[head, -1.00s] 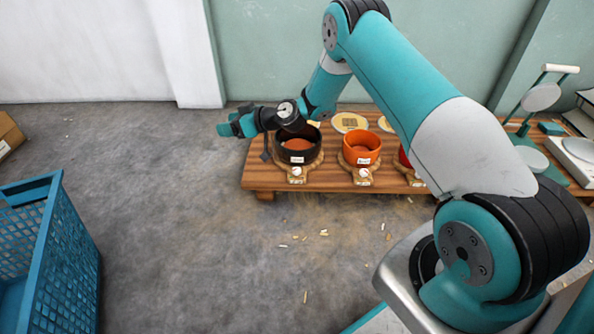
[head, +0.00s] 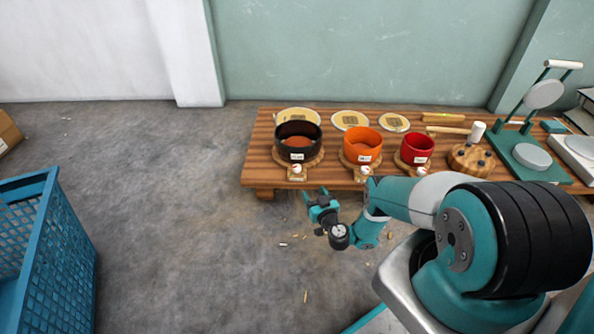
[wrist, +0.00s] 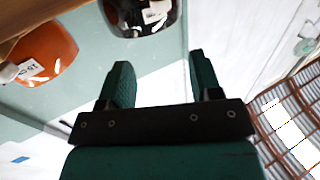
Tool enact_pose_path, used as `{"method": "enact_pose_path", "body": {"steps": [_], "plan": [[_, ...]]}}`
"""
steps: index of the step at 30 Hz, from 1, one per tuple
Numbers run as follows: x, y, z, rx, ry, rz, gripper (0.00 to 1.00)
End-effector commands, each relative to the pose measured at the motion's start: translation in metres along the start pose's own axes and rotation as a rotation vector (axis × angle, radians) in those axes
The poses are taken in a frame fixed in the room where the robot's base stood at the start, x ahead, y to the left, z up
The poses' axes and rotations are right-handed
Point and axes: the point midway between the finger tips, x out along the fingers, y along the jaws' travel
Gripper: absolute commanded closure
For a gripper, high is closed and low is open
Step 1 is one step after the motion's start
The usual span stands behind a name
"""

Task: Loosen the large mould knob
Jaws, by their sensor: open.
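The large mould is the black ring (head: 298,141) at the left end of the low wooden table, on a round wooden base. Its white knob (head: 297,170) faces the front edge. The black mould also shows at the top of the wrist view (wrist: 140,15), upside down, its knob out of that picture. My gripper (head: 318,201) is in front of the table, right of and nearer than the large knob, apart from it. In the wrist view my gripper (wrist: 163,78) has its two teal fingers wide apart with nothing between them.
The orange mould (head: 362,143) and red mould (head: 416,148) stand to the right with their own knobs. Drum heads (head: 350,119) lie behind. A wooden block with dark pegs (head: 471,160) and green stand (head: 526,152) are farther right.

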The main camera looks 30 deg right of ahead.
Motion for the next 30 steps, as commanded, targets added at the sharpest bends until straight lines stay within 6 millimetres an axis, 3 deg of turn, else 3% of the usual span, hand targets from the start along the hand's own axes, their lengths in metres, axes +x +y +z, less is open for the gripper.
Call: {"method": "enact_pose_path", "body": {"steps": [1, 9, 30], "plan": [[0.008, -0.001, 0.007, -0.001, 0.002, -0.003, 0.42], [0.042, -0.002, 0.008, -0.001, 0.001, -0.005, 0.42], [0.100, -0.003, 0.007, -0.002, 0.002, -0.005, 0.42]]}}
